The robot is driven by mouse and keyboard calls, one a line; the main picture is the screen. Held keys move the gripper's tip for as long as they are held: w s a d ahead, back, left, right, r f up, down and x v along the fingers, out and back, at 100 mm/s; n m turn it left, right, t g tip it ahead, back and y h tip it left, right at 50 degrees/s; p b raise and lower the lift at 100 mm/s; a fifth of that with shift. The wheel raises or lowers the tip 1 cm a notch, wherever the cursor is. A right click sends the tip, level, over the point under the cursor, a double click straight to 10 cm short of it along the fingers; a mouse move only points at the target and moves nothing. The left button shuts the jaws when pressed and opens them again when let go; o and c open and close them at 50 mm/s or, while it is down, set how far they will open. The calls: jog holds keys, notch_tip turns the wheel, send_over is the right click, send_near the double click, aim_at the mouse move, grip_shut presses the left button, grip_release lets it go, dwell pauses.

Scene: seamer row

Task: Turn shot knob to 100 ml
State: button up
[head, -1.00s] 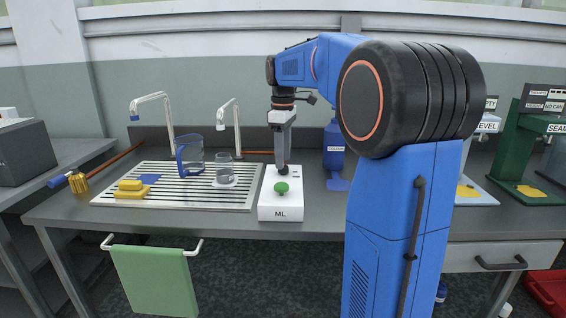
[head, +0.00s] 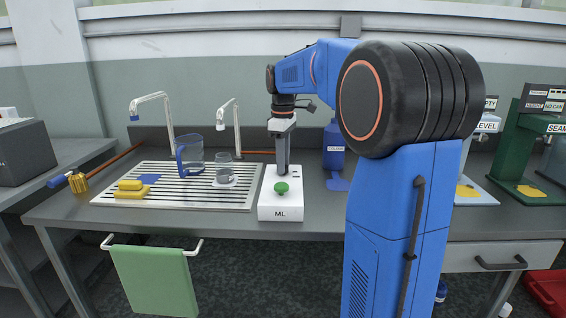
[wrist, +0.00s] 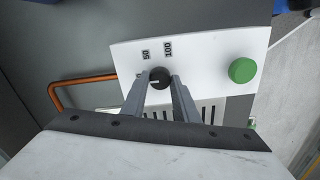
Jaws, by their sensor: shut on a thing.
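The white dispenser box marked ML (head: 266,211) stands on the bench, with a green button (head: 281,188) near its front. In the wrist view, the black shot knob (wrist: 160,76) sits on the white panel (wrist: 215,55) beside printed labels 50 (wrist: 146,55) and 100 (wrist: 168,47). A small pale mark shows on the knob; its exact setting is hard to read. My gripper (wrist: 159,84) points down with a finger on each side of the knob, shut on it. In the head view my gripper (head: 282,172) hides the knob.
A blue bottle (head: 334,150) stands behind right. Two taps rise at the back.

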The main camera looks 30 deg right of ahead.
jog(key=shift+m, duration=0.3)
jog(key=m, duration=0.5)
jog(key=shift+m, duration=0.3)
jog(key=m, duration=1.2)
jog(key=shift+m, duration=0.3)
jog(key=m, duration=0.4)
jog(key=shift+d+m, duration=0.1)
jog(key=shift+m, duration=0.3)
jog(key=o, duration=1.1)
jog(key=shift+c, duration=0.2)
